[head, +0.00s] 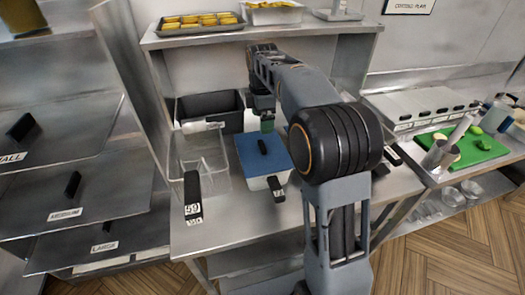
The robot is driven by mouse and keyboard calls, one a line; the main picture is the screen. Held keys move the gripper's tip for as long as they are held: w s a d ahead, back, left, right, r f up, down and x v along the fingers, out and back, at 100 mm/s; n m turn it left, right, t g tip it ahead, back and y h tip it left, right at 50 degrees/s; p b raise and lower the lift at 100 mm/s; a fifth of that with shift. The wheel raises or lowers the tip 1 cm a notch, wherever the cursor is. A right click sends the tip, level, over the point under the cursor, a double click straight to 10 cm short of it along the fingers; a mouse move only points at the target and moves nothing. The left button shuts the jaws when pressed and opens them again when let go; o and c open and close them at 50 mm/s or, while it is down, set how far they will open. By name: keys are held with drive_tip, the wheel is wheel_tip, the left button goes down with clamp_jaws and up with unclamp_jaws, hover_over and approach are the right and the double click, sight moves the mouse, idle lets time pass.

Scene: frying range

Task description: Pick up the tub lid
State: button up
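The tub lid, a flat blue lid (250,162) with a black knob (263,147), lies on a white tub (258,184) on the steel counter. A black handle with a white label (277,190) sticks out at the tub's front. My arm reaches over the counter from the right. My gripper (266,116) points down just behind the lid's far edge, apart from the knob. A small green patch shows at its lower end; I cannot tell what it is. The fingers are too small and dark to show whether they are open.
A clear basket (214,168) with a black labelled handle stands left of the tub, and a black bin (208,108) behind. A shelf (270,31) with a tray of yellow pieces (200,23) overhangs the back. Labelled steel covers (80,190) are at left, a green board (470,150) at right.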

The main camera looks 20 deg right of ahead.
sight(262, 144)
drive_tip(key=shift+f+p, duration=0.35)
drive_tip(key=shift+f, duration=4.8)
drive_tip(key=shift+c, duration=0.4)
drive_tip(key=c, duration=1)
drive_tip(key=shift+r, duration=0.1)
